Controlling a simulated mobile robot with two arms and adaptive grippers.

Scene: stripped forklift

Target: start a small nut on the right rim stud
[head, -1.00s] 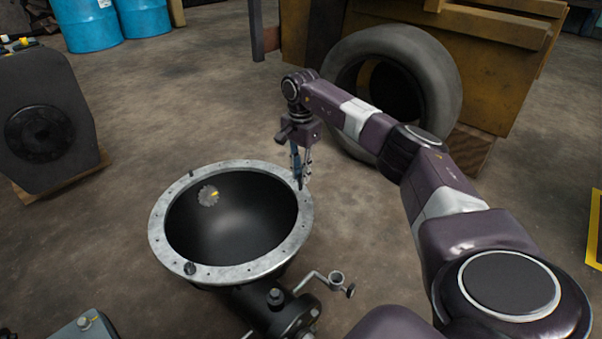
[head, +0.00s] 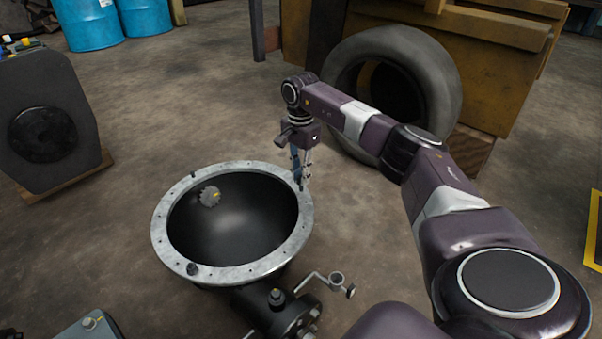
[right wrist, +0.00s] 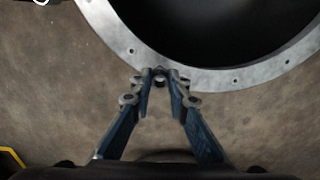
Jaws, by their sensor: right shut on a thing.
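My right gripper (head: 299,184) points down at the right edge of the metal rim (head: 160,228) of the round black housing. In the right wrist view the fingertips (right wrist: 160,77) are close together at the outer edge of the rim (right wrist: 190,77), shut on a small dark nut (right wrist: 159,82). The rim stud at this spot is hidden by the fingers, so I cannot tell whether the nut touches it. Two dark studs or pegs stand on the rim, one at the back left (head: 193,174) and one at the front (head: 192,269). My left gripper is not in view.
A large tire (head: 440,70) leans behind my right arm. Blue barrels (head: 90,25) stand at the back left. The floor around the rim is mostly clear.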

